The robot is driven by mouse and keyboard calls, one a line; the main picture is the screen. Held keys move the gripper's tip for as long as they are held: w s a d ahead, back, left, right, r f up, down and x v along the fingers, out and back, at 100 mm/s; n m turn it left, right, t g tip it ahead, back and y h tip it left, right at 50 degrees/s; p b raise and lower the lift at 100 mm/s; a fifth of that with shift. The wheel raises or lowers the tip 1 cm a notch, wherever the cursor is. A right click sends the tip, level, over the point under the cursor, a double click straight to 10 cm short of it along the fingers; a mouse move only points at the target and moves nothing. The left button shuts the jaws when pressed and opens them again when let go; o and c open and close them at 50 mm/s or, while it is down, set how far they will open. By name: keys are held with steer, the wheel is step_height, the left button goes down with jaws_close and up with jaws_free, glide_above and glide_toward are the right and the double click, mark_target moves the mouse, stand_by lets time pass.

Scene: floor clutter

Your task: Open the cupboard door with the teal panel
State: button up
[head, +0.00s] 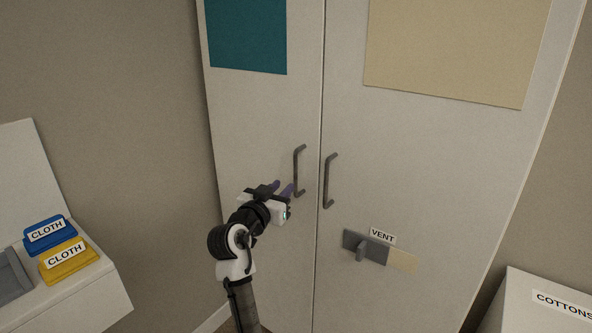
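The cupboard door with the teal panel (246,36) is the left one of two tall off-white doors, and it looks closed. Its dark bar handle (297,171) stands upright near the door's right edge. My gripper (283,186) is in front of this door, just left of the handle's lower part.
The right door has a beige panel (455,45), its own handle (328,181) and a grey VENT lever (361,250). A white chest with blue (46,234) and yellow (68,262) CLOTH items stands at left. A COTTONS box (530,312) stands at lower right.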

mark_target(295, 174)
steer(key=p+x, duration=0.2)
steer(key=x, duration=0.7)
jaws_close()
steer(key=shift+a, duration=0.1)
